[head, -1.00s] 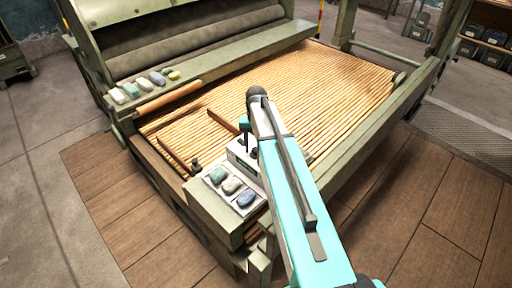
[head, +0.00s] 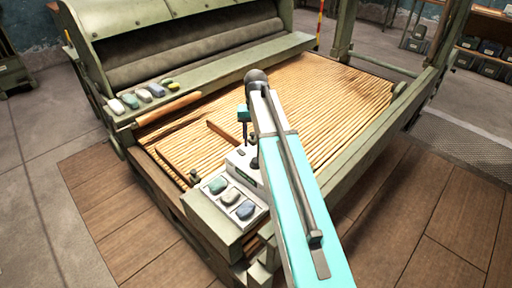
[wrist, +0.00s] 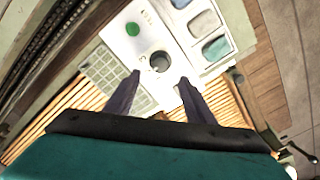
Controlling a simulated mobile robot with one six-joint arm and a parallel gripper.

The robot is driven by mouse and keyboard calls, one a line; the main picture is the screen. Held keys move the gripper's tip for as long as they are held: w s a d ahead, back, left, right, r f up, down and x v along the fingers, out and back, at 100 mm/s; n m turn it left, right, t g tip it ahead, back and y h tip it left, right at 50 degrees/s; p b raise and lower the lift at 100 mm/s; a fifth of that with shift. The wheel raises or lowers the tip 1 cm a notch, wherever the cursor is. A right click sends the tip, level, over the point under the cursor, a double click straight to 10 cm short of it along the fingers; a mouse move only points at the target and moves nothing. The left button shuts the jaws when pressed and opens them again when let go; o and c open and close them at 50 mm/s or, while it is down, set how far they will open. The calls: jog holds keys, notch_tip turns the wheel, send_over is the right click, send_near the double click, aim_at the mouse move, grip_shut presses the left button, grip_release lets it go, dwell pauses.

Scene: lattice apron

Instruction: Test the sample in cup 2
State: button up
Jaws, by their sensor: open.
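A white tray (head: 212,192) on the front corner of the machine holds three soft-looking lumps: a green one (head: 218,185), a whitish one (head: 230,196) and a blue-grey one (head: 245,210). I cannot read which cup is number 2. Beside the tray is a white tester box (head: 240,160). In the head view my gripper (head: 244,130) is partly hidden by my arm.
The slatted lattice apron (head: 320,105) stretches behind the tester. Several coloured lumps (head: 144,95) lie on the rail by the roller (head: 200,45). A wooden rod (head: 168,109) is near them. Green side rails border the apron. Wooden floor lies around the machine.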

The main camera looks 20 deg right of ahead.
jog(key=shift+r+b, duration=0.35)
jog(key=shift+r, duration=1.95)
jog(key=shift+s, duration=0.1)
